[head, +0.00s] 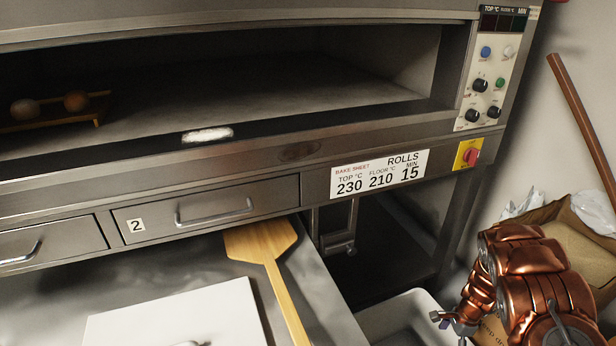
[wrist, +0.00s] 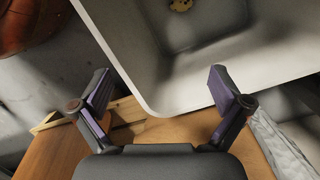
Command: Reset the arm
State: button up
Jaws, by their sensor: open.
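My copper arm is folded at the lower right of the head view. My gripper (head: 449,328) is small there, low beside a pale bin (head: 412,316) and in front of a cardboard box (head: 585,245). In the wrist view my gripper (wrist: 160,82) is open, its two purple-padded fingers wide apart with nothing between them. The bin's rim and corner (wrist: 150,108) show just beyond the fingers, with brown cardboard (wrist: 165,132) below. I cannot tell whether the fingers touch either one.
An oven (head: 300,160) spans the back, with two round things on a wooden stand (head: 98,110) inside. A wooden peel (head: 262,240) and white board (head: 185,315) lie on the metal table (head: 60,310). A brown pole (head: 580,115) leans at right. Dark space lies under the oven.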

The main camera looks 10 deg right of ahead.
notch_tip(320, 180, up, 22)
jog(key=a+n+g+h+p, duration=0.1)
jog(key=a+n+p, duration=0.2)
jog(key=p, duration=0.3)
jog(key=s+a+r+n+h+p, duration=0.15)
jog(key=a+r+p, duration=0.3)
jog(key=r, duration=0.65)
jog(key=s+a+r+n+y+p, duration=0.1)
jog(key=s+a+r+n+p, duration=0.3)
jog(key=r, duration=0.6)
jog(key=s+a+r+n+p, duration=1.1)
jog(key=s+a+r, duration=0.8)
jog(key=r, duration=0.4)
jog(key=shift+s+a+r, duration=0.25)
jog(key=shift+s+a, duration=0.05)
jog(key=shift+a, duration=0.1)
